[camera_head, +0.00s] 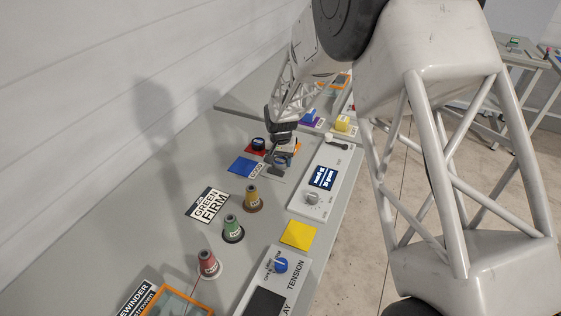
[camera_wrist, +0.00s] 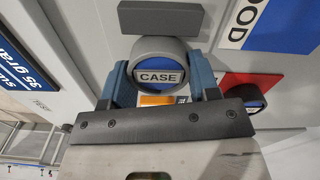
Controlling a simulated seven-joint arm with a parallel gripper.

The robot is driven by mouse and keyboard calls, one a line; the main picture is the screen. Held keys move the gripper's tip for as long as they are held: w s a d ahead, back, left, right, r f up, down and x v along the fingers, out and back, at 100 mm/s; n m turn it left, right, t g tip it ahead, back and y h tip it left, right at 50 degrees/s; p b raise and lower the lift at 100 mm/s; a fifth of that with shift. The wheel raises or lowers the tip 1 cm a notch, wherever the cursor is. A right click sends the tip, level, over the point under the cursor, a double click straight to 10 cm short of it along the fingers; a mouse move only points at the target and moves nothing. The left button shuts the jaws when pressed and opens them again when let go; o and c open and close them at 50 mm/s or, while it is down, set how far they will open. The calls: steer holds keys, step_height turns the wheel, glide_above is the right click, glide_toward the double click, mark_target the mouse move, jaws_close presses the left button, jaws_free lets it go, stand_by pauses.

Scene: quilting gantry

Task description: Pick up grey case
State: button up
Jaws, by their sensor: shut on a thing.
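The grey case (camera_wrist: 160,48) is a round grey piece with a blue face and a white label reading CASE. In the wrist view it sits between the two blue fingers of my gripper (camera_wrist: 161,84), one on each side, and the gripper is shut on it. In the head view my gripper (camera_head: 281,160) is low over the grey bench, beside the blue GOOD card. The case is small there and partly hidden by the fingers. I cannot tell whether it touches the bench.
A dark grey block (camera_wrist: 160,18) lies just beyond the case. The blue GOOD card (camera_head: 247,167) and a dark round knob on red (camera_head: 258,144) are left of my gripper. A white display panel (camera_head: 322,183) is right.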

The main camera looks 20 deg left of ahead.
mark_target(281, 160)
step_height(281, 160, up, 3)
steer(key=shift+f, duration=0.1)
steer(key=shift+s+d+r, duration=0.15)
steer(key=shift+s+r, duration=0.05)
steer(key=shift+s, duration=0.05)
steer(key=s+d, duration=0.3)
steer(key=s, duration=0.1)
steer(key=s+d+r, duration=0.1)
steer(key=s+d, duration=0.2)
steer(key=s, duration=0.1)
steer(key=s+d, duration=0.3)
steer(key=s, duration=0.1)
steer(key=shift+s+d+r, duration=0.15)
stand_by(0.5)
